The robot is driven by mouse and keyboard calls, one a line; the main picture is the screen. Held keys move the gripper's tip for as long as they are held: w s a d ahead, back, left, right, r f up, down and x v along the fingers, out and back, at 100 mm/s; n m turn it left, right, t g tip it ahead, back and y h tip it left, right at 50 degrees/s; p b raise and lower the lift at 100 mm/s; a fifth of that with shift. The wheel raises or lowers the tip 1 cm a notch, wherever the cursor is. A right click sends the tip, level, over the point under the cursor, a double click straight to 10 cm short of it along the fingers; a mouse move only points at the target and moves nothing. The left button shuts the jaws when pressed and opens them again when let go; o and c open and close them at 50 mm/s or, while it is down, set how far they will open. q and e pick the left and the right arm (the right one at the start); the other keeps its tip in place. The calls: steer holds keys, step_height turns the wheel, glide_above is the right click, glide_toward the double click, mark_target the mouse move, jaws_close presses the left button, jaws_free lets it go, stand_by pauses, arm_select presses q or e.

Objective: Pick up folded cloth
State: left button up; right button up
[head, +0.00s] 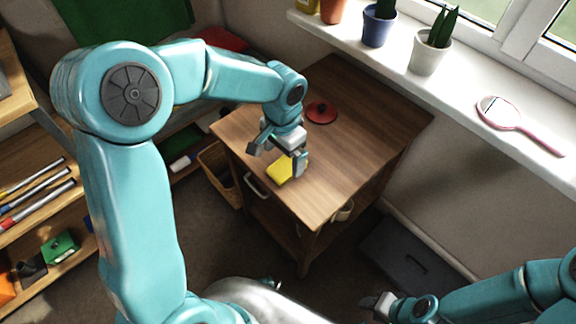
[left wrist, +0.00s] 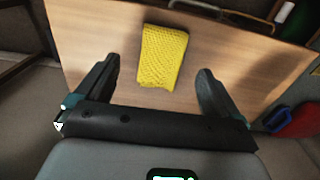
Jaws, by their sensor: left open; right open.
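The folded cloth (head: 281,170) is yellow and lies on the wooden cabinet top near its front left edge. In the left wrist view the cloth (left wrist: 162,57) looks knitted and lies ahead of and between the two fingers. My left gripper (head: 279,160) is open above the cloth and hides part of it in the head view. In the left wrist view the left gripper (left wrist: 158,90) has nothing between its fingers. My right gripper (head: 380,303) is low at the right, well away from the cabinet, with its fingers only partly clear.
The cabinet top (head: 345,140) is mostly bare, with a red round lid (head: 321,112) near its back. A windowsill (head: 455,95) behind holds potted plants and a pink hand mirror (head: 512,120). A wicker basket (head: 216,172) stands on the floor left of the cabinet.

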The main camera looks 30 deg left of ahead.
mark_target(283, 167)
arm_select(q)
step_height(283, 167, down, 5)
steer(key=shift+a+f+b, duration=0.1)
steer(key=shift+b, duration=0.4)
steer(key=c, duration=1.1)
step_height(283, 167, up, 20)
steer(key=p, duration=0.4)
steer(key=shift+o, duration=0.4)
